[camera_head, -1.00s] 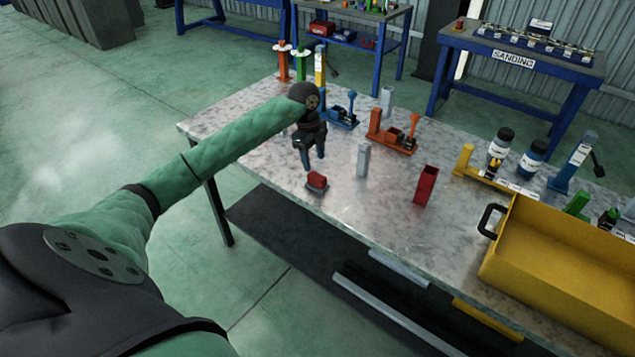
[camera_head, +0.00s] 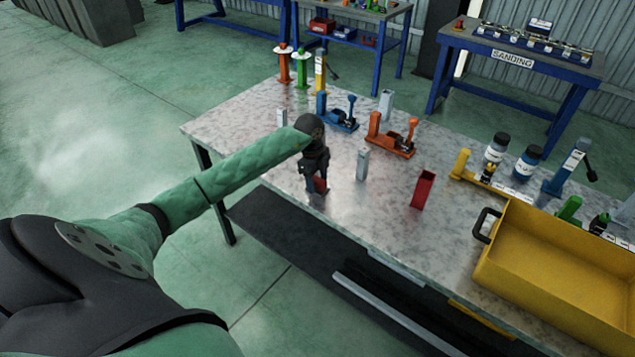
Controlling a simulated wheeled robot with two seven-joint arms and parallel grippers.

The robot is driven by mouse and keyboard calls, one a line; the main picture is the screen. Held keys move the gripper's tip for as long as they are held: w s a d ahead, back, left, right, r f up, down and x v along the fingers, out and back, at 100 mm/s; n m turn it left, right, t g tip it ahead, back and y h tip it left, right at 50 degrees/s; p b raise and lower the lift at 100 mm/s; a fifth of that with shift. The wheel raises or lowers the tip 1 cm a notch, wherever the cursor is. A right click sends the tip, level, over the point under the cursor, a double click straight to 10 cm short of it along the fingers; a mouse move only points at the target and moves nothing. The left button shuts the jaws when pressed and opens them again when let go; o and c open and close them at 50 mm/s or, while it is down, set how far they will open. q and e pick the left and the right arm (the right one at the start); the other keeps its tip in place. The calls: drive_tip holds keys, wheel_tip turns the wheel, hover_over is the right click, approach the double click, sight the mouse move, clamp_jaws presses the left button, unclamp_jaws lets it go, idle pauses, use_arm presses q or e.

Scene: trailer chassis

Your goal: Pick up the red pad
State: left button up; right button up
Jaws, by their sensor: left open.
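My right gripper is not in view.
A red upright box (camera_head: 423,189) and a grey post (camera_head: 362,163) stand to the right of the gripper. A yellow bin (camera_head: 560,260) fills the table's right end. Blue (camera_head: 340,118) and orange (camera_head: 390,140) clamp fixtures stand behind.

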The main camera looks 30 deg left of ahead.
use_arm(q)
drive_tip(key=shift+f, duration=0.3)
drive_tip(key=c, duration=1.1)
drive_tip(key=shift+r, duration=0.1)
drive_tip(key=shift+c, duration=0.2)
